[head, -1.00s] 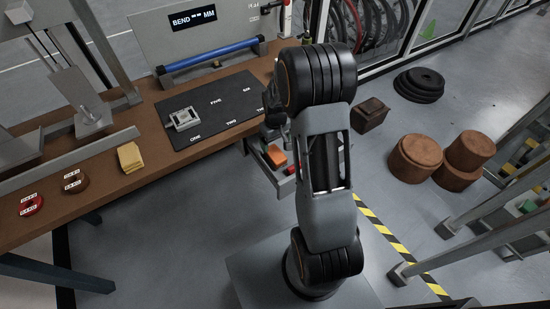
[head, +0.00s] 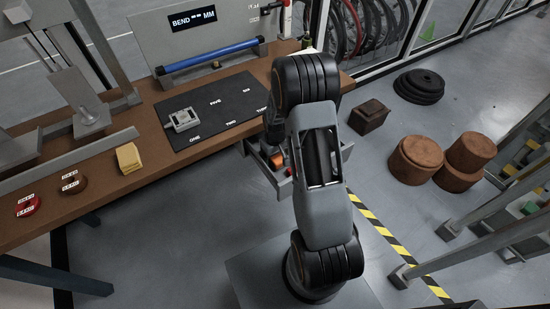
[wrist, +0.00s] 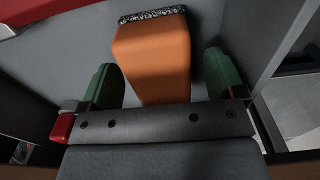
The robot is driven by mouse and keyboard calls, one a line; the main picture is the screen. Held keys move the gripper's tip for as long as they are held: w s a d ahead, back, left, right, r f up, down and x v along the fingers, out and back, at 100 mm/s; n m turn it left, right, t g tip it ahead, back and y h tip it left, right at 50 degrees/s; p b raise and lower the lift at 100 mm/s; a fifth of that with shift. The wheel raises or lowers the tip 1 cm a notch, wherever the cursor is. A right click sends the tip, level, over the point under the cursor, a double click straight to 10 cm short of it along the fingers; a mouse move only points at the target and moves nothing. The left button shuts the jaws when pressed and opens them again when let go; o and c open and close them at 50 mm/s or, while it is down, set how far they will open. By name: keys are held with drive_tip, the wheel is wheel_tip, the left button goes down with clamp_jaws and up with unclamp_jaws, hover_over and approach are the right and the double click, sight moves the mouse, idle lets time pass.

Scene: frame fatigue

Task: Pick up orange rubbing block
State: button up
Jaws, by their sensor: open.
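The orange rubbing block (wrist: 152,62) lies in a grey tray or drawer (wrist: 222,35) and fills the middle of the wrist view. It has a dark speckled strip along its far end. My gripper (wrist: 160,85) is open, with one green-padded finger on each side of the block. A small gap shows at the right finger; the left finger is close to the block. I cannot tell whether it touches. In the head view part of the block (head: 278,160) shows beside my arm at the workbench's right end, and my arm hides most of the gripper.
The tray walls stand close around my gripper. A red item (wrist: 40,12) lies at the tray's upper left in the wrist view. The workbench (head: 110,190) holds a black mat (head: 225,120), a small grey device (head: 181,120) and a yellow block (head: 129,157). Brown stools stand right.

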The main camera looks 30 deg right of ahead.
drive_tip(key=shift+c, duration=0.4)
drive_tip(key=c, duration=1)
drive_tip(key=shift+r, duration=0.1)
drive_tip(key=shift+r, duration=0.55)
wheel_tip(320, 180, up, 2)
drive_tip(key=shift+s+r+p, duration=0.1)
drive_tip(key=shift+r+p, duration=0.15)
drive_tip(key=shift+p, duration=0.05)
drive_tip(key=s+r, duration=0.3)
drive_tip(key=s, duration=0.1)
drive_tip(key=s+r+p, duration=0.1)
drive_tip(key=s+r, duration=0.2)
drive_tip(key=s, duration=0.2)
drive_tip(key=s+r, duration=0.3)
drive_tip(key=s, duration=0.1)
drive_tip(key=shift+s+a+r, duration=0.15)
drive_tip(key=shift+s+a, duration=0.15)
drive_tip(key=shift+s, duration=0.1)
